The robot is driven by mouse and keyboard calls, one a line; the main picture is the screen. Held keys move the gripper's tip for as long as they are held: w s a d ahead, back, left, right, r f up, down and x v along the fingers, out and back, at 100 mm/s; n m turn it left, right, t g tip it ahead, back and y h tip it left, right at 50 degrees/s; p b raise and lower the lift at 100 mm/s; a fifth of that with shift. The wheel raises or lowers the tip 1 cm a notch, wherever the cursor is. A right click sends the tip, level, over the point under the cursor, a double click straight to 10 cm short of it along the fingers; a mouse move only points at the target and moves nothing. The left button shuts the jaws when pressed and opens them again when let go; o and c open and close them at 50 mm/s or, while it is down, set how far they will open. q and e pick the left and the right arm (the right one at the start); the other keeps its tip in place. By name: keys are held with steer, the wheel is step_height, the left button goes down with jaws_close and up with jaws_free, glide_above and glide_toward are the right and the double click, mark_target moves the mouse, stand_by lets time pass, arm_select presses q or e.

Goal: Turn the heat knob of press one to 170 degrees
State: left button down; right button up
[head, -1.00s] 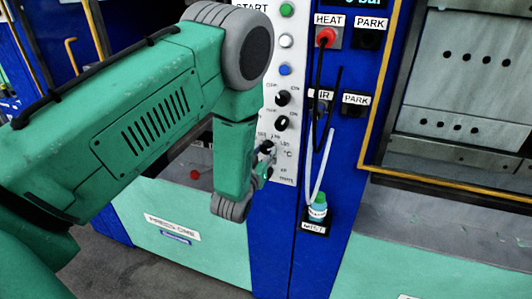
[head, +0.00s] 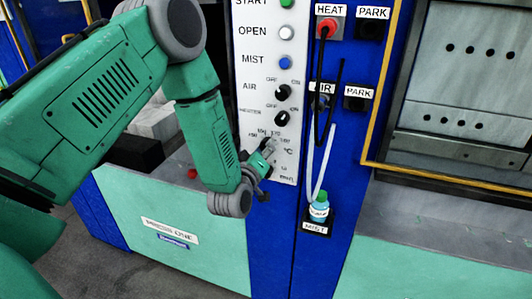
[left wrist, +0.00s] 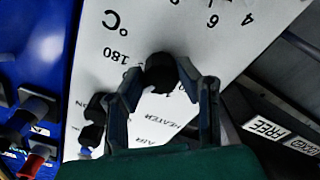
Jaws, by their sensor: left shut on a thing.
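The black heat knob (left wrist: 161,72) sits on the white control panel (left wrist: 215,60) of press one, with the 180 and °C marks beside it in the left wrist view. My left gripper (left wrist: 160,82) is shut on the knob, one finger on each side. In the head view my left gripper (head: 264,153) reaches up and right to the lower part of the panel (head: 290,165). It largely covers the knob there, and the scale marks show around it. The knob's pointer is too unclear to read. My right gripper is out of view.
Above are two black selector knobs, for air (head: 282,92) and heater (head: 281,118), and a blue mist button (head: 285,62). A red button (head: 192,173) is left of my wrist.

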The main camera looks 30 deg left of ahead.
arm_select(q)
steer(key=shift+a+r+n, duration=0.1)
steer(key=shift+n, duration=0.4)
steer(key=c, duration=1.2)
jaws_free()
steer(key=shift+s, duration=0.15)
steer(key=shift+s, duration=0.25)
steer(key=v, duration=1.1)
steer(key=shift+s, duration=0.2)
